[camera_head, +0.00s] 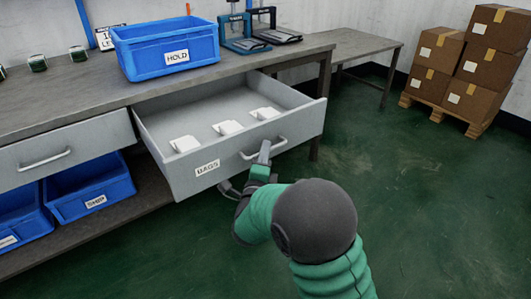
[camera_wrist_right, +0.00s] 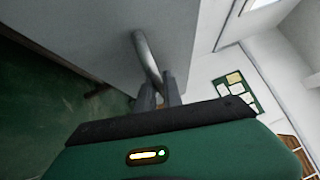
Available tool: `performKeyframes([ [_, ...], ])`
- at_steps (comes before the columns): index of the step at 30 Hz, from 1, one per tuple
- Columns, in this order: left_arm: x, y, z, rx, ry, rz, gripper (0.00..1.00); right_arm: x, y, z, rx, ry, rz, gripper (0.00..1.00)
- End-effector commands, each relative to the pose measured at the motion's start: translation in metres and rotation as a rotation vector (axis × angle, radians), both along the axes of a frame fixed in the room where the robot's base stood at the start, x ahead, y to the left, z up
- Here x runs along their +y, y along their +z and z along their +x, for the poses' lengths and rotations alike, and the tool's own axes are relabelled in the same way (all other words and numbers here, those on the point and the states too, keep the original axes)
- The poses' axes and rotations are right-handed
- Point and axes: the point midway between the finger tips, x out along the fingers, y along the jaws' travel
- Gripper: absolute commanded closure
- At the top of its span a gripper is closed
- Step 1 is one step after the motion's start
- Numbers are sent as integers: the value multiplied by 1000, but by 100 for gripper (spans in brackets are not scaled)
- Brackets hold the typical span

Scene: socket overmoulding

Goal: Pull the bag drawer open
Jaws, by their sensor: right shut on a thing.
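The bag drawer (camera_head: 182,182), grey with a BAGS label, stands pulled out from under the workbench in the head view. Several white bag stacks (camera_head: 228,127) lie inside it. My right gripper (camera_head: 265,150) is shut on the drawer's bar handle (camera_head: 277,148) at the drawer front. In the right wrist view, the fingers (camera_wrist_right: 160,90) close around the metal handle (camera_wrist_right: 148,58) against the grey drawer front (camera_wrist_right: 100,30). My left gripper is not in view.
A blue HOLD bin (camera_head: 165,58) stands on the workbench (camera_head: 75,90). A closed drawer (camera_head: 65,155) is to the left, with blue bins (camera_head: 90,190) below. Stacked cartons (camera_head: 485,60) stand on a pallet at the back right. The green floor at right is clear.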

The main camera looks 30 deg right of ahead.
Motion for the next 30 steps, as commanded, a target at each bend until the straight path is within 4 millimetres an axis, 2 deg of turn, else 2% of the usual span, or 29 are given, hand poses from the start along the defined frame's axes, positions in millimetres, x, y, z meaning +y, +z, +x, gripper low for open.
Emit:
performKeyframes([
  [1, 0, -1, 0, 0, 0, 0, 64, 3, -5, 0, 12, 6, 4, 100],
  [9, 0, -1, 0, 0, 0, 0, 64, 3, -5, 0, 12, 6, 4, 100],
  [10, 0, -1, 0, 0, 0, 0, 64, 3, -5, 0, 12, 6, 4, 87],
  [12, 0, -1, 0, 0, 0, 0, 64, 2, -5, 0, 11, 6, 4, 80],
  [25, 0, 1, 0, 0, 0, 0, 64, 2, -1, -2, 3, 1, 1, 80],
  [30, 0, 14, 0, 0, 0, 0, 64, 21, -1, -22, 6, 5, 1, 80],
])
